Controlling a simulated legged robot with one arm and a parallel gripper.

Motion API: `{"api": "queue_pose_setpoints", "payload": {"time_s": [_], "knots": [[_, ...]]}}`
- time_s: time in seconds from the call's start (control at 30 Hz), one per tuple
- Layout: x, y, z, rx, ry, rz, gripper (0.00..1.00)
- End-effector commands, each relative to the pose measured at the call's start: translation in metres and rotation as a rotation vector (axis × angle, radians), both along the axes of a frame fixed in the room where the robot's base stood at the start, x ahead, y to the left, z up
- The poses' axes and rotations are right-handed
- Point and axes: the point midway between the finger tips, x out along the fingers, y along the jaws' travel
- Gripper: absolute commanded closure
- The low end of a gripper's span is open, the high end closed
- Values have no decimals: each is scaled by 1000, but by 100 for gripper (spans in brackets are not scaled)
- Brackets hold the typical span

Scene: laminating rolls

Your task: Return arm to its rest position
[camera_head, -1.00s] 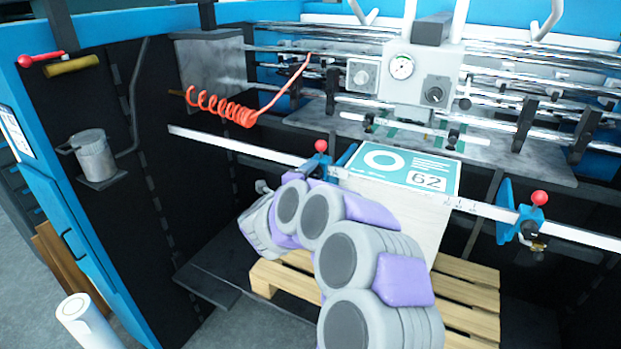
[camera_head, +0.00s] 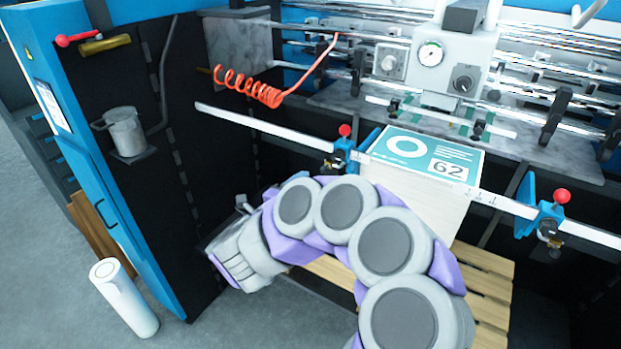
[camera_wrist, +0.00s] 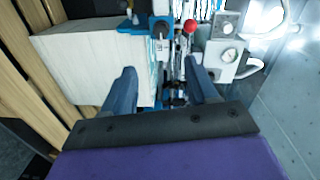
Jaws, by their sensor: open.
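My arm shows in the head view as a chain of grey and purple links, bent across the front of the machine. The far end of the arm is turned to the left, and the fingertips cannot be made out there. In the wrist view my gripper (camera_wrist: 163,82) has its two dark blue fingers apart, with nothing held between them. Beyond the fingers are the machine's rail parts and a red knob (camera_wrist: 190,26). The paper stack (camera_wrist: 95,65) lies to the left of the fingers in that view, apart from them.
The stack with the teal "62" sheet (camera_head: 428,155) stands behind my arm on a wooden pallet (camera_head: 485,290). A ruled rail (camera_head: 270,128) with red-knobbed clamps crosses in front. A white roll (camera_head: 125,300) stands on the floor at left. A metal cup (camera_head: 124,130) hangs on the side panel.

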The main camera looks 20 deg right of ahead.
Motion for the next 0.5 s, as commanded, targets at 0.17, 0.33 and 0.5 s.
{"api": "queue_pose_setpoints", "payload": {"time_s": [0.17, 0.33, 0.5], "knots": [[-6, 8, 0, 1, 2, 3, 42], [-6, 8, 0, 1, 2, 2, 42], [-6, 8, 0, 1, 1, 1, 42]]}}
